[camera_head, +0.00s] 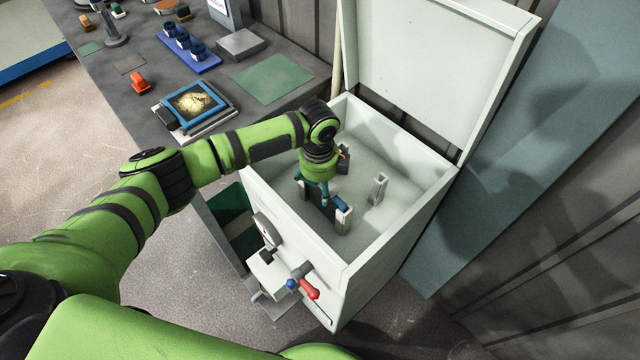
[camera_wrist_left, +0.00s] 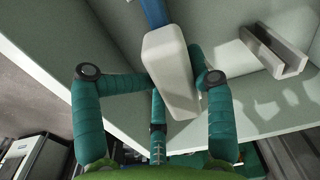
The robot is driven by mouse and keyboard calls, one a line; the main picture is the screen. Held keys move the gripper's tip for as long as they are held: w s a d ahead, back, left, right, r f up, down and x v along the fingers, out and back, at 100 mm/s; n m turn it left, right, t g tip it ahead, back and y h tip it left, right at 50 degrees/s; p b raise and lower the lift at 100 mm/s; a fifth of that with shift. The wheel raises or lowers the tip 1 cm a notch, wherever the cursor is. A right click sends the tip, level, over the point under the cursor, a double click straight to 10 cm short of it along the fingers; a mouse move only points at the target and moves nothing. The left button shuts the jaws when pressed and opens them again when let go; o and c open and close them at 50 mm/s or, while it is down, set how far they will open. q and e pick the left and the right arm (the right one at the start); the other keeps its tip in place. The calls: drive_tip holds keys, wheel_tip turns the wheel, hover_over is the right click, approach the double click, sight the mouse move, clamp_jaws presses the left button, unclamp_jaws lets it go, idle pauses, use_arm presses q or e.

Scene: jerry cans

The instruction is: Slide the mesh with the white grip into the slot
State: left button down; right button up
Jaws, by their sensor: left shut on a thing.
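My left gripper (camera_head: 325,194) reaches down inside the open white cabinet (camera_head: 292,225). It is shut on the white grip of the mesh. In the left wrist view the white grip (camera_wrist_left: 171,72) is a pale rounded block between the teal fingers, with a blue frame strip (camera_wrist_left: 155,12) running from its far end. In the head view the white grip (camera_head: 343,221) shows just beyond the fingers; most of the mesh is hidden. A pale channel-shaped bracket (camera_head: 378,189), possibly one side of the slot, stands apart to the right. It also shows in the left wrist view (camera_wrist_left: 273,50).
The cabinet's lid (camera_head: 430,65) stands open at the back. Its walls surround my gripper closely. On the grey bench at left are a blue-framed tray with yellow grains (camera_head: 194,101), an orange object (camera_head: 138,83), a blue rack (camera_head: 190,55) and a green mat (camera_head: 273,78).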

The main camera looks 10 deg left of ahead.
use_arm(q)
drive_tip(key=shift+f, duration=0.15)
drive_tip(key=shift+c, duration=0.8)
unclamp_jaws()
wheel_tip(320, 180, up, 12)
drive_tip(key=shift+s, duration=0.15)
drive_tip(key=shift+a, duration=0.1)
